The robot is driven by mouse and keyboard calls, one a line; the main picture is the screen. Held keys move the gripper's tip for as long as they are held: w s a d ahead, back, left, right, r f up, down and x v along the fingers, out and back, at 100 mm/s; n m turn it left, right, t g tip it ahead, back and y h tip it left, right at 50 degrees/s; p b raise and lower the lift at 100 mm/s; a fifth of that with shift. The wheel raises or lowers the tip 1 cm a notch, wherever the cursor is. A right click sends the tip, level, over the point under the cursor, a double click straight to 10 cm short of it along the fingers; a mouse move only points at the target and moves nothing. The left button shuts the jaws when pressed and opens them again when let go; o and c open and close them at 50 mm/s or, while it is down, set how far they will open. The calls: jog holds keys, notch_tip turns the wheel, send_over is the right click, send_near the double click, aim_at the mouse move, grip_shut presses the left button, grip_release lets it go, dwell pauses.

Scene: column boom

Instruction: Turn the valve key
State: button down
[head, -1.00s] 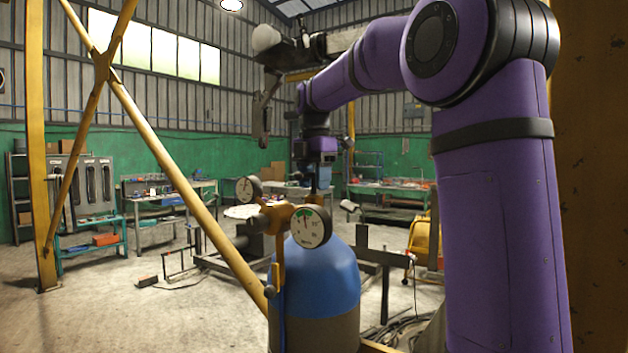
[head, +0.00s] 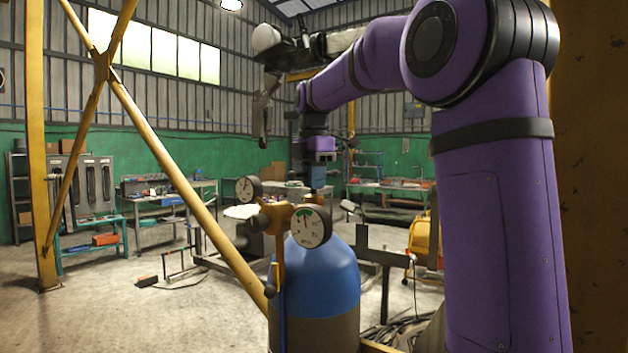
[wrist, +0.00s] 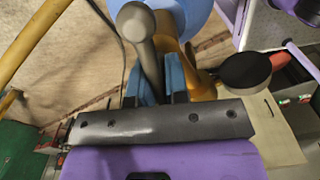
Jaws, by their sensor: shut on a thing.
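The valve key is the grey bar with a rounded end (wrist: 138,28) in the wrist view. My gripper (wrist: 155,84) has its blue fingers on both sides of the bar and is shut on it. In the head view my gripper (head: 318,178) points down just behind the brass regulator (head: 280,215) on the blue cylinder (head: 322,268).
A yellow diagonal brace (head: 180,180) crosses the left of the head view. Dark metal frames (head: 375,255) stand behind and right of the cylinder. Workbenches (head: 165,205) line the back wall. Concrete floor is open at the lower left.

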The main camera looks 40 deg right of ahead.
jog(key=m, duration=0.4)
jog(key=shift+m, duration=0.3)
jog(key=m, duration=0.3)
jog(key=shift+m, duration=0.3)
jog(key=m, duration=0.3)
jog(key=shift+m, duration=2.1)
jog(key=c, duration=1)
grip_release()
jog(key=shift+r, duration=0.1)
